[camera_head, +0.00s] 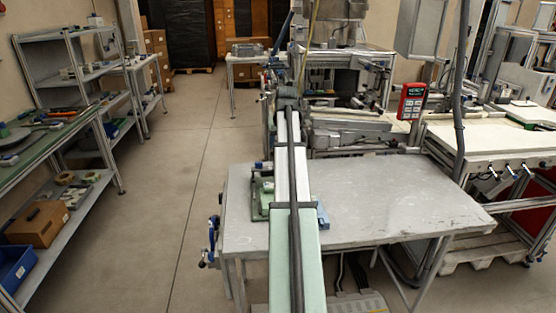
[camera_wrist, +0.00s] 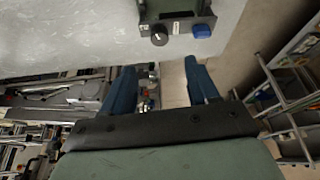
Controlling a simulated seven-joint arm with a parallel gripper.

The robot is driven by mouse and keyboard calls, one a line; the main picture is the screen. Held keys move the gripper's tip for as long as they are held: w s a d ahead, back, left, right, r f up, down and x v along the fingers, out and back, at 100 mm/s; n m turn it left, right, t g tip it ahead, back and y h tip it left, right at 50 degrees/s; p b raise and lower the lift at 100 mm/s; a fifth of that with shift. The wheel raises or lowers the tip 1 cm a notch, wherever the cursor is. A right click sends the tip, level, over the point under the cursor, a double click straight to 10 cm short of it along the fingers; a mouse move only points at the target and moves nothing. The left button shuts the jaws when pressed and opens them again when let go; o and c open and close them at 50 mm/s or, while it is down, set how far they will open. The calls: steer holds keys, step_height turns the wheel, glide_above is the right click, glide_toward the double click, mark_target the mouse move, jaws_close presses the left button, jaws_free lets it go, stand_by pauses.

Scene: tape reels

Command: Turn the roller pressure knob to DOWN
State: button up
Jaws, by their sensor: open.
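In the wrist view a small round black knob (camera_wrist: 159,39) with a pale pointer mark sits on the front of a dark green unit (camera_wrist: 172,10). A small label plate beside the knob is too small to read, so I cannot tell its setting. My gripper (camera_wrist: 160,73) is open, its two dark blue fingers apart and empty. The knob shows beyond the gap between the fingertips, apart from them. In the head view the green unit (camera_head: 258,197) stands on the grey table, partly hidden by my arm; the knob cannot be made out there.
A blue part (camera_wrist: 201,31) sits beside the knob on the unit. The grey table (camera_head: 400,205) is mostly bare to the right of my arm. A machine frame (camera_head: 350,138) stands behind it. Shelving (camera_head: 75,75) lines the left, across open floor (camera_head: 180,190).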

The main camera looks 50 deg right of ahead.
steer(key=x, duration=1)
steer(key=shift+w+d+f, duration=0.1)
steer(key=shift+w+f, duration=0.1)
steer(key=shift+f, duration=0.15)
steer(key=shift+c, duration=0.2)
steer(key=c, duration=1)
